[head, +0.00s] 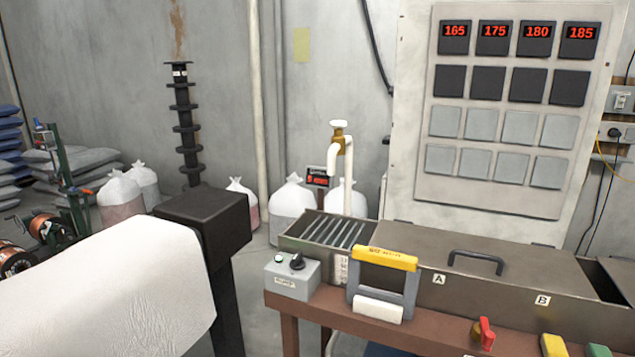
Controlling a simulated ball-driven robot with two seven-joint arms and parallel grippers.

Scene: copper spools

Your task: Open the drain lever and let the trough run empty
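The long grey metal trough (425,240) stands on a brown bench at the right. Its lids carry labels A and B, and a black handle (475,262) sits on lid A. Slats show at its open left end; I cannot see the water level inside. A small red lever (486,334) stands upright at the bench's front edge, below lid A. It looks like the drain lever, but its label is too small to read. Neither of my grippers is in view.
A switch box (291,278) and a yellow-topped grey frame (385,282) stand at the trough's left end. A black block (205,220) and white covered body (100,290) fill the left. Yellow (553,345) and green (598,350) pieces sit right of the lever.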

